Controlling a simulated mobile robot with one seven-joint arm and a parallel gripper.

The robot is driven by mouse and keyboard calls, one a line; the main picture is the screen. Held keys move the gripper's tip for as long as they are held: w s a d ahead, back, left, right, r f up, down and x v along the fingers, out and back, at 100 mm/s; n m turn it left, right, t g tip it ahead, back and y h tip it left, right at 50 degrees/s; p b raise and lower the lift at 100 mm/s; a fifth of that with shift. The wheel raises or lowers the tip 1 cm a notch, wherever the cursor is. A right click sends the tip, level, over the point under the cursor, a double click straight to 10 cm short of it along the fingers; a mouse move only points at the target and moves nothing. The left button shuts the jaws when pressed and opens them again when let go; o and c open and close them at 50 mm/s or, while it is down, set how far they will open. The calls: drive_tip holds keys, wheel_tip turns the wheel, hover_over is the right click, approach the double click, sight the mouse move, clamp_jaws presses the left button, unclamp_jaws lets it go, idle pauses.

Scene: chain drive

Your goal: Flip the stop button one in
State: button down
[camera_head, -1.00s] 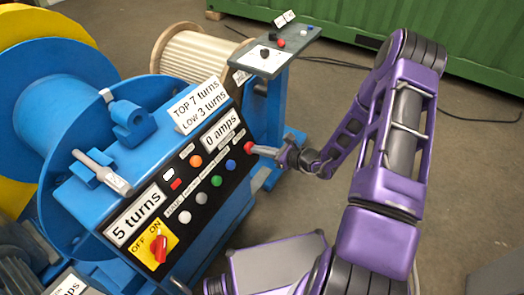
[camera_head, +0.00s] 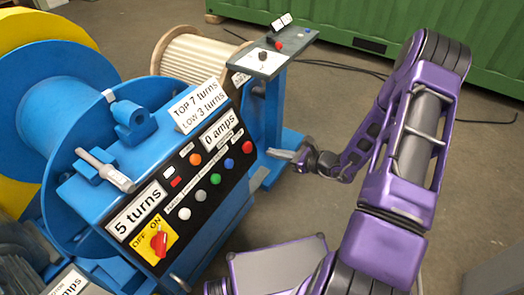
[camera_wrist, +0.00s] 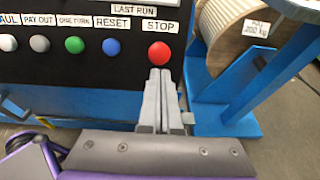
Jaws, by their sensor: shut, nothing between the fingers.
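The stop button is a round red knob (camera_head: 247,147) at the right end of the lower button row on the black panel. In the wrist view the red stop button (camera_wrist: 159,53) sits right under the label STOP (camera_wrist: 160,27). My gripper (camera_head: 272,153) is shut and empty, to the right of the button and apart from it in the head view. In the wrist view its closed fingertips (camera_wrist: 162,73) point at the button, just below it. Whether the button is in or out I cannot tell.
The panel (camera_head: 205,190) also carries white, grey, green, blue and orange buttons and a red OFF/ON switch (camera_head: 158,243). A "0 amps" display (camera_head: 220,132) and a "5 turns" display (camera_head: 136,212) show.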

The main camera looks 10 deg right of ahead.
drive_tip(key=v, duration=0.6)
drive_tip(key=shift+d, duration=0.25)
drive_tip(key=shift+s, duration=0.1)
